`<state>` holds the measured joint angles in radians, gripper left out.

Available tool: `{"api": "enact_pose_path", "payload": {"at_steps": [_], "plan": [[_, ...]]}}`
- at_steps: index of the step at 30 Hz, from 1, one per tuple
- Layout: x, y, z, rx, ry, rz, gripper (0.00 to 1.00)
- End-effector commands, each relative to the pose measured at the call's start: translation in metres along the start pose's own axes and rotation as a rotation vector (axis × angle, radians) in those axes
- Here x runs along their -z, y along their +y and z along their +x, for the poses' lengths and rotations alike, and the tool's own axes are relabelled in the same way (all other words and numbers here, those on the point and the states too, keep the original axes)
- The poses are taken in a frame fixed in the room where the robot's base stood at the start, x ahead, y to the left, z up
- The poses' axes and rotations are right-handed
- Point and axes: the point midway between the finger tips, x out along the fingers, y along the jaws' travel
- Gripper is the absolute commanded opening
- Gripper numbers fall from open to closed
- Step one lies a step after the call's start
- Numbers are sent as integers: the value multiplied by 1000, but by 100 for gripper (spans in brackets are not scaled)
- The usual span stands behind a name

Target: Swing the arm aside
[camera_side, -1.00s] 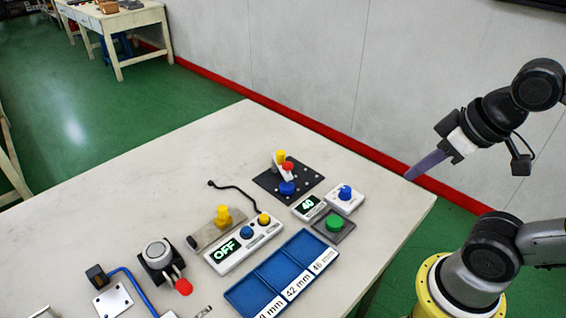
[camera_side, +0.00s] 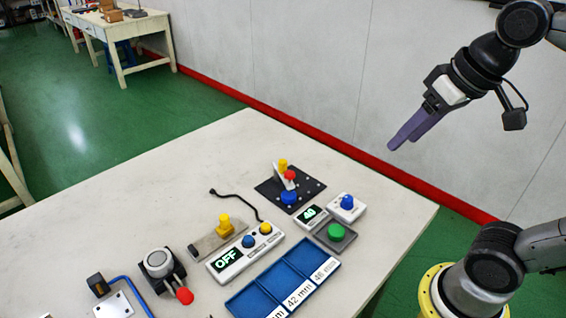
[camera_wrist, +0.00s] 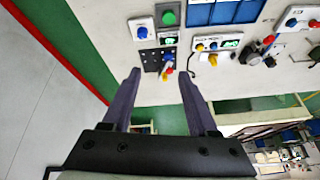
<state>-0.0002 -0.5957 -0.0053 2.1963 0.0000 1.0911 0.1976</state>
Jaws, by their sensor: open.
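My gripper (camera_side: 405,140) has two purple-grey fingers and hangs in the air at the upper right of the side view. It is beyond the table's (camera_side: 130,205) right edge, in front of the grey wall. In the wrist view my gripper (camera_wrist: 158,85) has its fingers apart with nothing held between them. The table's devices appear beyond the fingertips, at the top of that view.
The table holds a blue tray (camera_side: 262,300) with size labels, a controller reading OFF (camera_side: 243,256), a small display reading 40 (camera_side: 311,215), a green button (camera_side: 336,232) and a black perforated plate (camera_side: 268,187). The air around my gripper is clear.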

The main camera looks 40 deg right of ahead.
Motion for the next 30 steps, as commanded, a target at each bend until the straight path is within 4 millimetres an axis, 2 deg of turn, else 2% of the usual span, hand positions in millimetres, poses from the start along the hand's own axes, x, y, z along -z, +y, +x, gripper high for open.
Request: {"api": "enact_pose_path", "payload": {"at_steps": [1,5,8,14,18,24,27,30], "plan": [[21,-4,-3,-4,-20,24,59],[69,-14,-5,-17,-70,86,59],[104,-21,2,-30,-112,129,59],[168,-34,37,-60,-197,194,59],[204,-42,77,-83,-261,225,59],[233,-48,146,-113,-345,236,59],[236,-49,175,-124,-381,235,59],[231,-48,194,-136,-417,233,59]]}}
